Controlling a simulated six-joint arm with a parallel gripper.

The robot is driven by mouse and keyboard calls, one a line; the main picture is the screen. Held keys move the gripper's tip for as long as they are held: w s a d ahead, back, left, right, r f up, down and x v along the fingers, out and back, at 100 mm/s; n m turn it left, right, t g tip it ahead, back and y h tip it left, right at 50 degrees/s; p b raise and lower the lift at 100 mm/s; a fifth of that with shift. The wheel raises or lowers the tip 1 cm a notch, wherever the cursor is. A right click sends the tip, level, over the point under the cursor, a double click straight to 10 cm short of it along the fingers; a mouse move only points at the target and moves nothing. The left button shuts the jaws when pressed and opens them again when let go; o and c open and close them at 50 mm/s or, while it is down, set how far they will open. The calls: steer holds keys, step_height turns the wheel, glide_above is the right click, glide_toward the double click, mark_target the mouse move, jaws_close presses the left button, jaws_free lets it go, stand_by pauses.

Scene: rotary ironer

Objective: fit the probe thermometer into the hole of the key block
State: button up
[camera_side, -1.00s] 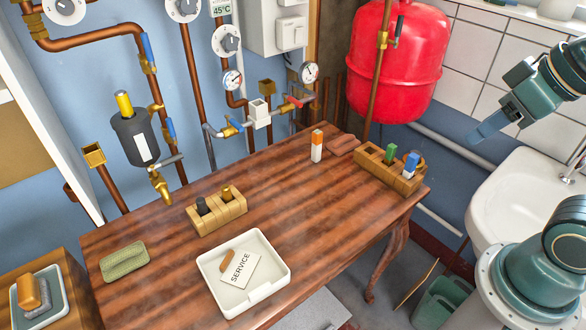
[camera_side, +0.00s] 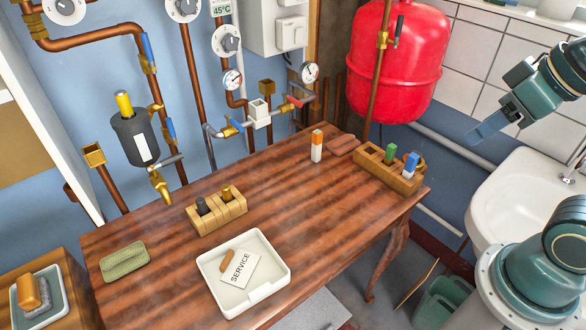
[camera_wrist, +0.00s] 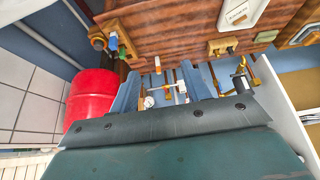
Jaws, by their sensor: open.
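An orange-and-white stick (camera_side: 317,146), which may be the probe thermometer, stands upright on the wooden table near its back edge. It also shows small in the wrist view (camera_wrist: 157,65). A wooden block (camera_side: 400,183) at the table's right end holds a green piece (camera_side: 389,154) and a blue piece (camera_side: 410,165); a dark opening shows towards its left end. A second wooden block (camera_side: 222,219) holds a black and a brass piece. I cannot tell which is the key block. My gripper (camera_side: 472,140) is at the right above the sink, away from everything. In the wrist view its blue fingers (camera_wrist: 160,88) are apart and empty.
A white tray (camera_side: 283,284) with a service card and a green pad (camera_side: 124,261) lie on the table (camera_side: 150,295). Pipes, valves and gauges line the back wall. A red tank (camera_side: 398,60) hangs behind the right block. The table's middle is clear.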

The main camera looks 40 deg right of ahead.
steer(key=w+r+m+g, duration=0.1)
steer(key=w+r+m, duration=0.35)
steer(key=w, duration=0.75)
steer(key=m+g, duration=0.5)
steer(key=m, duration=0.8)
glide_above(317, 132)
step_height(317, 132, down, 21)
steer(key=shift+d+f, duration=0.1)
steer(key=shift+f, duration=0.1)
steer(key=shift+f, duration=4.2)
